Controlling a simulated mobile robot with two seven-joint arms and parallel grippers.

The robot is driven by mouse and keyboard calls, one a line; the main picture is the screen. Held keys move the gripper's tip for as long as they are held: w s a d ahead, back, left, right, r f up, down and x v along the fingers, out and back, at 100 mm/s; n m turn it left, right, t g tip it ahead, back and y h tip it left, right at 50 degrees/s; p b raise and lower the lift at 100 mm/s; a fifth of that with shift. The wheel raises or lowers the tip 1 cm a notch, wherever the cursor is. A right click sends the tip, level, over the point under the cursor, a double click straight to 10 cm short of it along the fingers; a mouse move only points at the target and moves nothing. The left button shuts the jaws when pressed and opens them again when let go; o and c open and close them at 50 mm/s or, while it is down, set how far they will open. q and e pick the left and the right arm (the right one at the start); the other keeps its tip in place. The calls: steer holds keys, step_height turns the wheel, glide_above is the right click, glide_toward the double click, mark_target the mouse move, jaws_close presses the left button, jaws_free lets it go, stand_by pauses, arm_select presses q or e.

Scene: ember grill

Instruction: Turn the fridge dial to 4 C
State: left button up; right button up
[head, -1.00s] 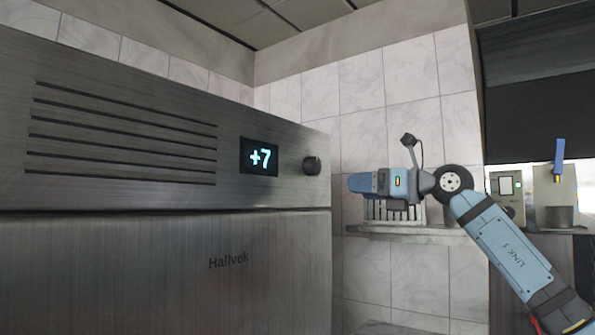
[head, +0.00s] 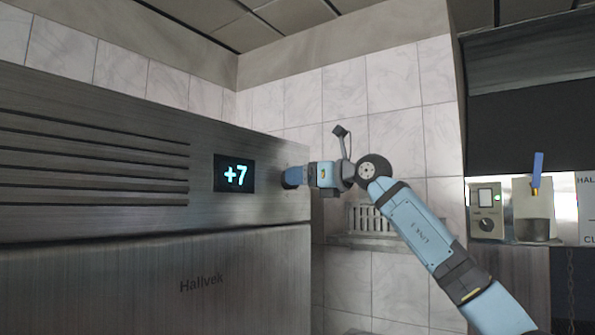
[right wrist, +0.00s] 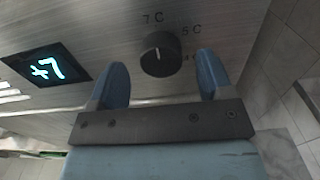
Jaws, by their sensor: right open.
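The fridge (head: 100,265) has a brushed steel front with a display (head: 234,174) that reads +7. The black dial (right wrist: 160,54) shows in the right wrist view, with the marks 7 C above it and 5 C to its upper right; a further mark at its right is partly hidden. In the head view the dial is hidden behind my right gripper (head: 290,177). My right gripper is open, its two blue fingers (right wrist: 158,82) apart on either side of the dial and a little short of it. The dial is not gripped. My left gripper is not in view.
Vent slots (head: 95,160) run along the fridge front left of the display. A small wall shelf with a rack (head: 370,220) is behind my right arm. A panel with a knob (head: 487,210) stands at the far right. A tiled wall is beside the fridge.

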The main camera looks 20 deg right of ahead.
steer(key=shift+x, duration=0.95)
steer(key=c, duration=0.9)
